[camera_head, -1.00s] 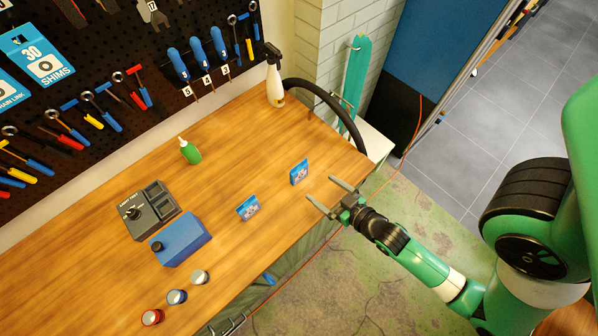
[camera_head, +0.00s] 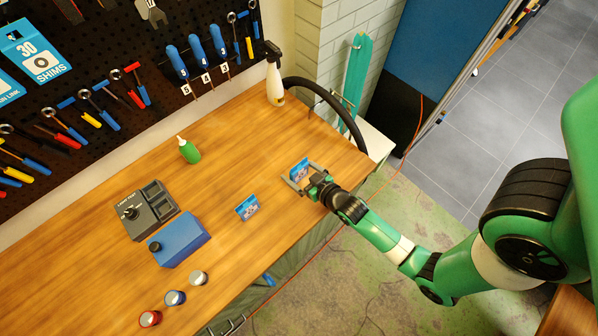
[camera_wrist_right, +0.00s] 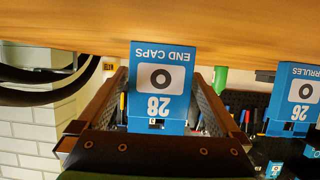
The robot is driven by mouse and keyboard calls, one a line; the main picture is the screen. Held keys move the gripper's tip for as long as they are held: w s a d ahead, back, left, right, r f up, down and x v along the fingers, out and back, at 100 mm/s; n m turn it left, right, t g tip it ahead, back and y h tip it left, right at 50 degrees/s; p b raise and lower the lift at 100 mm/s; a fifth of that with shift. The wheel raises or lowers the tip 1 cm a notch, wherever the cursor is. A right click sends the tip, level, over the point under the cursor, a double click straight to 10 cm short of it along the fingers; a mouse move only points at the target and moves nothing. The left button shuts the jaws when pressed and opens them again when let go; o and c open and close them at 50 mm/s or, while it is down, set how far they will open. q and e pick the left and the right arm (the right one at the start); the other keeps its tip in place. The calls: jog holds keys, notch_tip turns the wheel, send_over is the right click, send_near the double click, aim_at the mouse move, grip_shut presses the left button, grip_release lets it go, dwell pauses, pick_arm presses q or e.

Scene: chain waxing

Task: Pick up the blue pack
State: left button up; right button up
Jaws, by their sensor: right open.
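A small blue pack (camera_head: 299,169) stands upright on the wooden bench near its right front edge. In the right wrist view this pack (camera_wrist_right: 160,85) appears upside down and reads "28 END CAPS". My right gripper (camera_head: 301,175) is open, with one finger on each side of the pack. In the wrist view (camera_wrist_right: 160,100) the pack is between the two fingers; whether they touch it I cannot tell. A second blue pack (camera_head: 247,207) stands to the left on the bench; in the wrist view (camera_wrist_right: 292,98) its label ends in "ERRULES". My left gripper is not visible.
On the bench (camera_head: 240,130) are a blue box (camera_head: 180,241), a dark grey device (camera_head: 146,209), a green bottle (camera_head: 188,150), a white spray bottle (camera_head: 274,80) and small round containers (camera_head: 175,298). A tool pegboard (camera_head: 60,110) stands behind. The bench around the pack is mostly clear.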

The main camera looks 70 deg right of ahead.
aim_at(297, 168)
jog(key=c, duration=1.2)
jog(key=shift+o, duration=0.2)
jog(key=shift+r+p, duration=0.3)
jog(key=shift+r, duration=0.35)
jog(key=r, duration=0.2)
jog(key=shift+a+r+p, duration=0.3)
jog(key=shift+p, duration=0.1)
jog(key=a+r, duration=0.4)
jog(key=shift+s+r, duration=0.1)
jog(key=a+r+p, duration=0.5)
jog(key=a+p, duration=0.4)
jog(key=shift+s+a, duration=0.2)
jog(key=shift+s, duration=0.2)
